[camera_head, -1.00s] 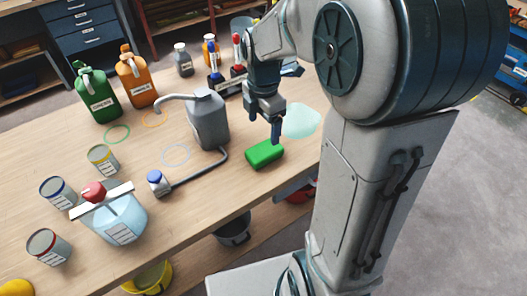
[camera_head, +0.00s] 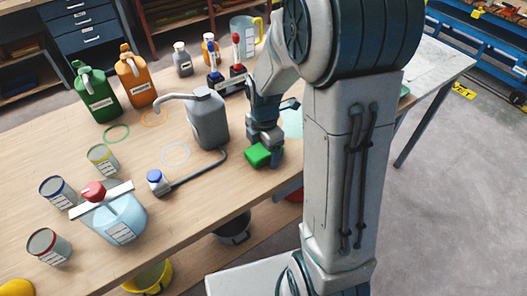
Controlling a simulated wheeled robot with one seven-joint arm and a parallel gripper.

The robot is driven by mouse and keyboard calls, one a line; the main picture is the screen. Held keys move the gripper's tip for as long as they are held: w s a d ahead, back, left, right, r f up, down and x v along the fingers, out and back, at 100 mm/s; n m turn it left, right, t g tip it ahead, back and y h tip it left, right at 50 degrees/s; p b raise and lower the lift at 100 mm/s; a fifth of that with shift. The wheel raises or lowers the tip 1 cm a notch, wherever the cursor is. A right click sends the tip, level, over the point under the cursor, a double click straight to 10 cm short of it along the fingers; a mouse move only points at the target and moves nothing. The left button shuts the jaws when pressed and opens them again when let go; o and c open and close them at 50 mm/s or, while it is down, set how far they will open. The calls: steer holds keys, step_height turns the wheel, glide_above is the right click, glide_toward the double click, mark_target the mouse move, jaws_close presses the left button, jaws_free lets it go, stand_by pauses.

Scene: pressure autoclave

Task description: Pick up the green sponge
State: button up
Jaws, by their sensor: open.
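The green sponge (camera_head: 258,155) lies on the wooden table near its front edge. My gripper (camera_head: 266,146) is down at the sponge, with its fingers around or just over the sponge's right part. The jaws are open. The right end of the sponge is partly hidden by the gripper, so I cannot tell whether a finger touches it.
A grey canister (camera_head: 207,120) with a hose stands close on the left of my gripper. A pale green puddle (camera_head: 293,122) lies behind my arm. Green (camera_head: 97,95) and orange (camera_head: 135,80) jugs stand further back.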

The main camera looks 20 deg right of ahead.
steer(key=c, duration=1.1)
steer(key=shift+o, duration=0.2)
steer(key=shift+r, duration=0.15)
step_height(320, 180, up, 4)
steer(key=shift+w+d+r, duration=0.1)
steer(key=shift+d, duration=0.05)
steer(key=w+d+r, duration=0.3)
steer(key=d+r, duration=0.3)
steer(key=d, duration=0.4)
steer(key=shift+w+d+r+b, duration=0.2)
steer(key=shift+d+r+b, duration=0.05)
steer(key=shift+d+b, duration=0.15)
steer(key=o, duration=0.4)
steer(key=shift+c, duration=1.5)
steer(key=shift+a, duration=0.1)
steer(key=shift+c, duration=0.2)
